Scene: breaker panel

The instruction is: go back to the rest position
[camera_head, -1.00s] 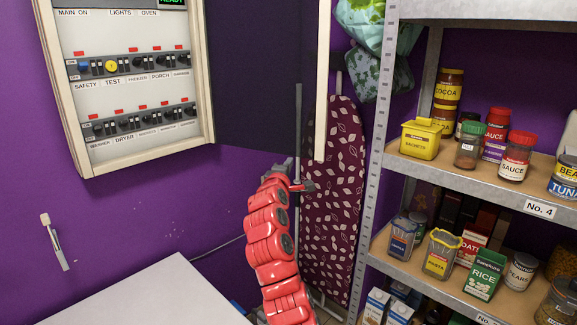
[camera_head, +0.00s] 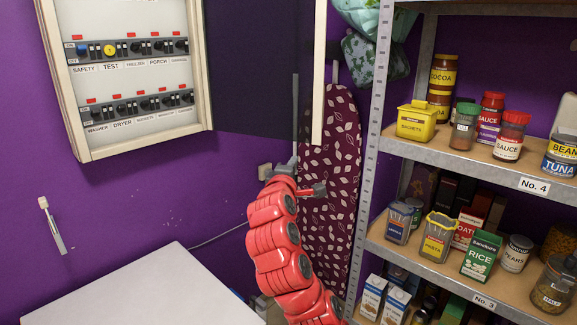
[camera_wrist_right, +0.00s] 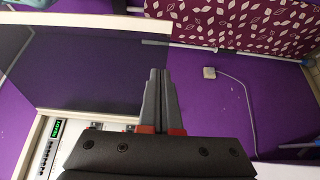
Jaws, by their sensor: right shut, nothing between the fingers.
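My right arm is red and comes up from the bottom of the head view. Its gripper (camera_head: 293,170) is at the top end, in front of the wall between the breaker panel's open door and the ironing board. In the right wrist view the gripper (camera_wrist_right: 158,75) is shut, its two dark fingers together with nothing between them. The breaker panel (camera_head: 135,65) is on the purple wall at upper left, with two rows of breakers. Its dark door (camera_head: 262,70) stands open to the right; the door also shows in the right wrist view (camera_wrist_right: 90,70). My left gripper is not in view.
A metal shelf (camera_head: 470,165) with jars, boxes and cans stands at right. An ironing board (camera_head: 333,150) with a leaf pattern leans behind my right arm. A white surface (camera_head: 150,290) is at lower left. The wall between it and the panel is mostly bare.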

